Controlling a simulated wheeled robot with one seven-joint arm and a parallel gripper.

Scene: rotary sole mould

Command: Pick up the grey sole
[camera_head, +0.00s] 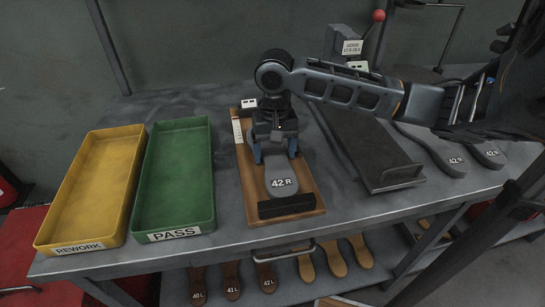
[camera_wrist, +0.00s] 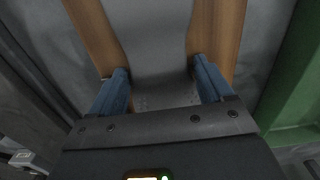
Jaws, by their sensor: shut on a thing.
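The grey sole (camera_head: 282,185), marked 42 R, lies along a wooden board (camera_head: 313,186) on the bench, its labelled end near a black stop block. My gripper (camera_head: 275,156) is over the board, pointing down, with its blue fingers on either side of the sole. In the wrist view my gripper (camera_wrist: 163,82) is shut on the grey sole (camera_wrist: 150,40), one blue finger against each edge. The sole's far part is hidden under my gripper in the head view. I cannot tell whether the sole is clear of the board.
A green PASS tray (camera_head: 208,190) and a yellow REWORK tray (camera_head: 125,205) stand empty at the left. A dark sloped plate (camera_head: 385,180) and two more grey soles (camera_head: 440,157) lie at the right. Several brown soles (camera_head: 268,277) are on the shelf below.

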